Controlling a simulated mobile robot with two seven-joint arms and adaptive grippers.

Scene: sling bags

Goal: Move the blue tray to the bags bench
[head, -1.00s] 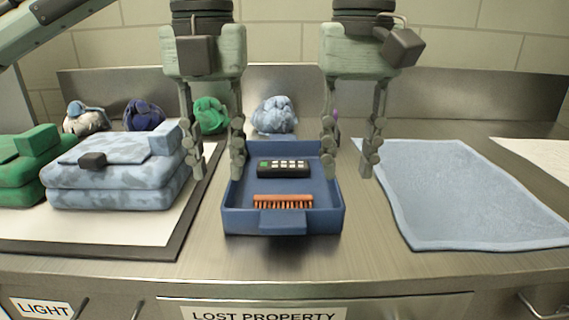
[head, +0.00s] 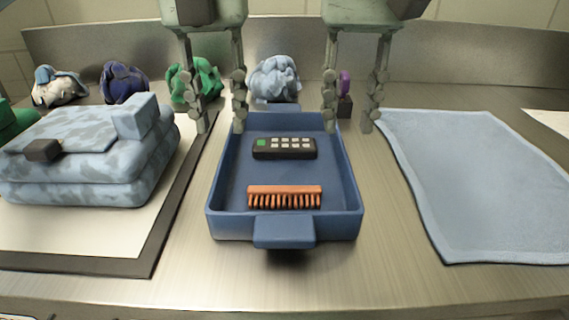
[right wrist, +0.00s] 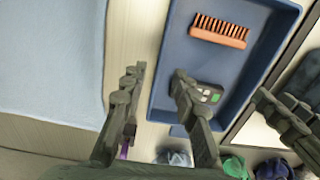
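The blue tray (head: 283,229) lies on the steel bench with a tab handle at its front. It holds a black remote (head: 284,148) and an orange brush (head: 285,196). My left gripper (head: 218,130) is open, its fingers apart around the tray's left wall near the far end. My right gripper (head: 349,128) is open, one finger over the tray's inside and one outside the right wall. In the right wrist view these fingers (right wrist: 157,86) straddle the tray's edge with a gap between. Whether any fingertip touches the walls I cannot tell.
Folded light-blue bags (head: 90,160) sit on a dark-edged white mat (head: 90,232) at left. A flat pale-blue cloth (head: 480,180) lies at right. Several crumpled bundles (head: 275,78) and a small purple-and-dark item (head: 344,98) stand at the back. Bare steel shows between tray and cloth.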

